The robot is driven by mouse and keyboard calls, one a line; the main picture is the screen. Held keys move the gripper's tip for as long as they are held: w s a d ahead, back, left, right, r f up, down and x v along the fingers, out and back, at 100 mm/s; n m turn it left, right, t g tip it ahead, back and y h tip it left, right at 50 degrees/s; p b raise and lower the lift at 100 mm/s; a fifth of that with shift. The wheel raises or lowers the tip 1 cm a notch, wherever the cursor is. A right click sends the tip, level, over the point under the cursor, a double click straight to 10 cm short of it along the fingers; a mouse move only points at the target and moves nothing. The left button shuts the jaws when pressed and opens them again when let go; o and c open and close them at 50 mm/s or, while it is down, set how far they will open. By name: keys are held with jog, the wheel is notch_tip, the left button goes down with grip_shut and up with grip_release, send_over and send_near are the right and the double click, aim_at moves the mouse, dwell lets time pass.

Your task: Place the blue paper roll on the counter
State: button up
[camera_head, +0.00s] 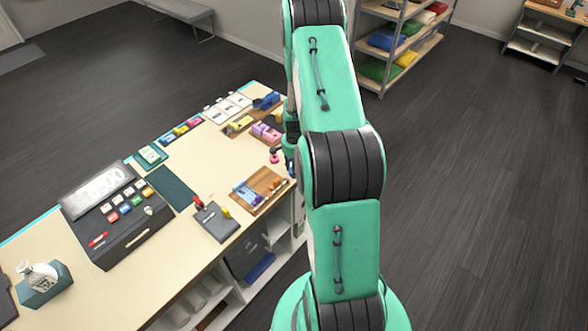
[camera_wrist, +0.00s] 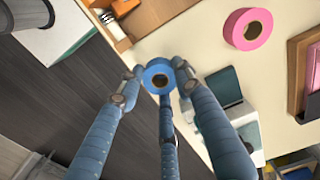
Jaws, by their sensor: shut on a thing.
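The blue paper roll (camera_wrist: 158,66) is a small ring with a dark core, gripped between the fingertips of my gripper (camera_wrist: 160,78). In the wrist view it shows in front of the boundary between the pale counter (camera_wrist: 195,42) and the dark floor. I cannot tell how high it is above the counter. In the head view my arm covers most of the gripper, at the right edge of the counter (camera_head: 205,150). A pink roll (camera_wrist: 248,28) lies on the counter apart from my fingers; it also shows in the head view (camera_head: 274,158).
A wooden tray with tools (camera_head: 262,190) and a dark card terminal (camera_head: 215,221) stand near the counter's front edge. A cash register (camera_head: 118,215) is further left. Bare counter lies around the pink roll.

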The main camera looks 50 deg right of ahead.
jog(key=o, duration=1)
jog(key=shift+r, duration=0.1)
jog(key=shift+r+b, duration=0.65)
jog(key=shift+r, duration=5.35)
